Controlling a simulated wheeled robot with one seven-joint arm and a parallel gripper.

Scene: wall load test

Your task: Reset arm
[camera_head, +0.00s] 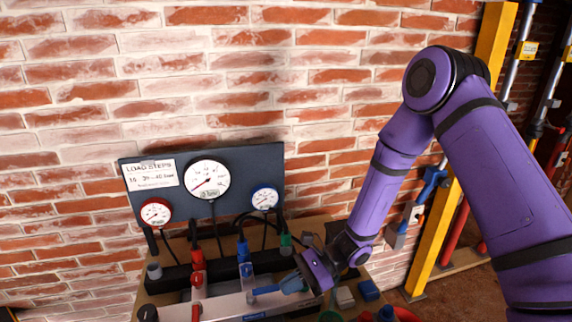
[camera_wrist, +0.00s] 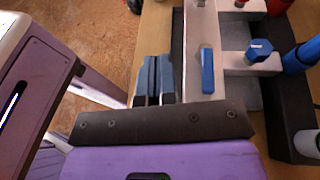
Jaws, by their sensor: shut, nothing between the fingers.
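My purple arm reaches from the right side of the head view down to the bench. My gripper (camera_wrist: 153,80) shows in the wrist view with its two blue-grey fingers together and nothing between them. In the head view my gripper (camera_head: 297,283) is low over the bench, close to the valve manifold (camera_head: 228,304). A blue lever (camera_wrist: 207,70) on the manifold lies to the right of the fingers in the wrist view, apart from them. Whether the fingers touch anything below is hidden.
A dark gauge panel (camera_head: 240,158) with three dials stands against the brick wall (camera_head: 300,60). Hoses run from it to red, blue and green fittings. A blue knob (camera_wrist: 260,48) is farther right on the manifold. A yellow post (camera_head: 437,235) stands at right, behind my arm.

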